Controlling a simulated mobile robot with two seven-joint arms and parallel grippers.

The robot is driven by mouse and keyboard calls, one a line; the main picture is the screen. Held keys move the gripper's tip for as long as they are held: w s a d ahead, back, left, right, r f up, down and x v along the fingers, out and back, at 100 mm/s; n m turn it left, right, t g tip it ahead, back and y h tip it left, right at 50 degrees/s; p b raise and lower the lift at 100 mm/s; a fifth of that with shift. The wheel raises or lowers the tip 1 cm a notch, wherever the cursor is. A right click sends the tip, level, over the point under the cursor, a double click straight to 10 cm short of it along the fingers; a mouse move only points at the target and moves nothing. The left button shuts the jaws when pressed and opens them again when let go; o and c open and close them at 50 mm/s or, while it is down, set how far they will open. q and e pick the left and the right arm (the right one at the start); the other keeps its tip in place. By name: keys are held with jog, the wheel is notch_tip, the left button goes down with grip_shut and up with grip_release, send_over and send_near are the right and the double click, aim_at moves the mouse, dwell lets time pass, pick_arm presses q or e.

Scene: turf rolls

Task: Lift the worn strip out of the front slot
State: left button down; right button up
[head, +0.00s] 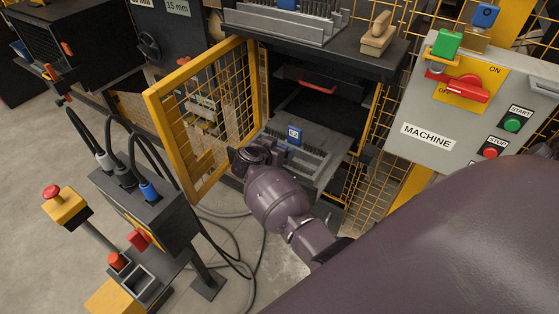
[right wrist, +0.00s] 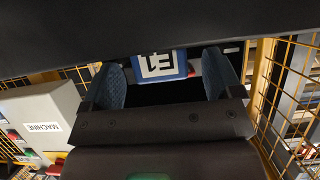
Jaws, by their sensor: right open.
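A blue block with a white-and-black marker (head: 294,132) stands up from a grey slotted holder (head: 325,143) inside the open caged machine. Which strip is the worn one, and where the front slot lies, I cannot tell clearly. My right gripper (head: 250,157) is at the cage opening, left of and in front of the blue block; its fingertips are hard to make out there. In the right wrist view the blue block (right wrist: 160,65) shows between and beyond the two open blue-padded fingers of the gripper (right wrist: 163,78). Nothing is held. My left gripper is not in view.
A yellow mesh door (head: 168,150) stands open left of my right arm. A red handle (head: 318,86) is deeper inside. A grey bristled tray (head: 270,30) and wooden-handled brush (head: 377,42) sit on top. A machine control panel (head: 455,120) is right; a black cable box (head: 140,195) is left.

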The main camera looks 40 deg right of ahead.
jog(key=c, duration=1.4)
jog(key=shift+c, duration=0.6)
jog(key=shift+r, duration=0.15)
